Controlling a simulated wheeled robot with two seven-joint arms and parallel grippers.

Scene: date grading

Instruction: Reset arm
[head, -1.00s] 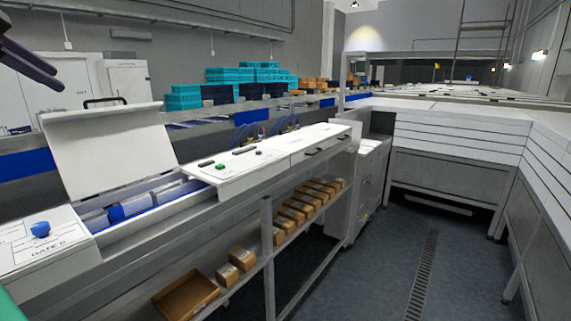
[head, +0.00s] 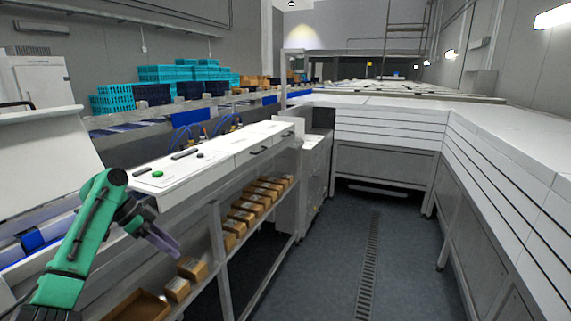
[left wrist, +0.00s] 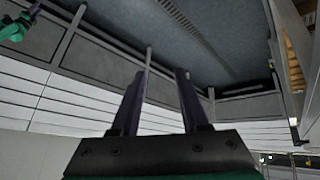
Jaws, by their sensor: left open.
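My left gripper (head: 165,243) is in the lower left of the head view, at the end of my green arm. It hangs in front of the white conveyor housing and above the shelf with cartons. In the left wrist view its two dark fingers (left wrist: 161,75) stand apart with nothing between them. A green arm part with a dark finger (left wrist: 34,9) shows at the top left of the left wrist view. It looks like my right gripper, cut off by the frame edge. My right gripper does not show in the head view.
A white raised lid (head: 45,160) and a white control panel (head: 170,178) line the left. Small cartons (head: 240,215) and an open cardboard box (head: 140,305) sit on the lower shelf. White counters (head: 390,125) enclose the back and right. The grey floor (head: 340,265) between is clear.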

